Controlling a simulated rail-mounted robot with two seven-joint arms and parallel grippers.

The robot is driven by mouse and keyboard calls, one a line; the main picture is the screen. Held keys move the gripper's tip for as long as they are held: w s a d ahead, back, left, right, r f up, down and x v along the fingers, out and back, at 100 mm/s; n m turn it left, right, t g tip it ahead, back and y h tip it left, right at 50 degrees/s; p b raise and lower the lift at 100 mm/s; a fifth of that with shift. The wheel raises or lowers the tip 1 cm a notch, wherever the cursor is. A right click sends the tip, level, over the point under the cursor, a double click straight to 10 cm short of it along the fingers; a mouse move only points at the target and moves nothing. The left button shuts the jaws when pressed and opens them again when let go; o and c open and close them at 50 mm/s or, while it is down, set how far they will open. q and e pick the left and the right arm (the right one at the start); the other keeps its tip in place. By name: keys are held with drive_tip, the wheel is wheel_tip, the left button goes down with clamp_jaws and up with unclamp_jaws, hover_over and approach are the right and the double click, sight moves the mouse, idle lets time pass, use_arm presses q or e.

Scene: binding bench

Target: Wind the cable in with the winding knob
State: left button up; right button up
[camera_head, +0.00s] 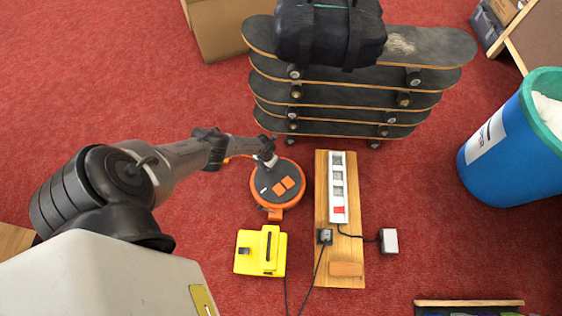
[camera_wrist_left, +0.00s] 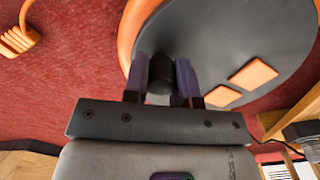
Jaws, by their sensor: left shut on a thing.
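The cable reel (camera_head: 264,187) lies on the red carpet, a dark grey disc with an orange rim and two orange squares on its face. It also fills the upper part of the left wrist view (camera_wrist_left: 225,45). The dark winding knob (camera_wrist_left: 160,72) stands up near the far edge of the disc. My left gripper (camera_head: 267,159) is over that part of the reel, its two fingers (camera_wrist_left: 161,80) shut on the knob from both sides. In the head view the knob is hidden by the gripper. My right gripper is not in view.
Right of the reel, a wooden board (camera_head: 321,205) carries a white power strip (camera_head: 338,190). A yellow device (camera_head: 250,257) lies nearer. A white box (camera_head: 389,241) sits right of the board. Stacked skateboards (camera_head: 430,45) stand behind, a blue bin (camera_head: 505,150) at right. Dark cables run nearby.

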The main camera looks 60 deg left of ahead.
sight(279, 163)
use_arm(q)
drive_tip(key=shift+w+a+b, duration=0.2)
drive_tip(key=shift+w+b, duration=0.15)
drive_tip(key=shift+w, duration=0.2)
drive_tip(key=shift+w+a+b, duration=0.2)
drive_tip(key=shift+w+b, duration=0.1)
drive_tip(key=shift+w, duration=0.2)
drive_tip(key=shift+w+r, duration=0.15)
drive_tip(key=shift+w, duration=0.35)
drive_tip(key=shift+w+d+b, duration=0.25)
drive_tip(key=shift+w+b, duration=0.25)
drive_tip(key=shift+w, duration=0.05)
drive_tip(key=shift+w+d, duration=0.2)
drive_tip(key=shift+w, duration=0.45)
drive_tip(key=shift+w+d+b, duration=0.15)
drive_tip(key=shift+w+b, duration=0.05)
drive_tip(key=shift+b, duration=0.1)
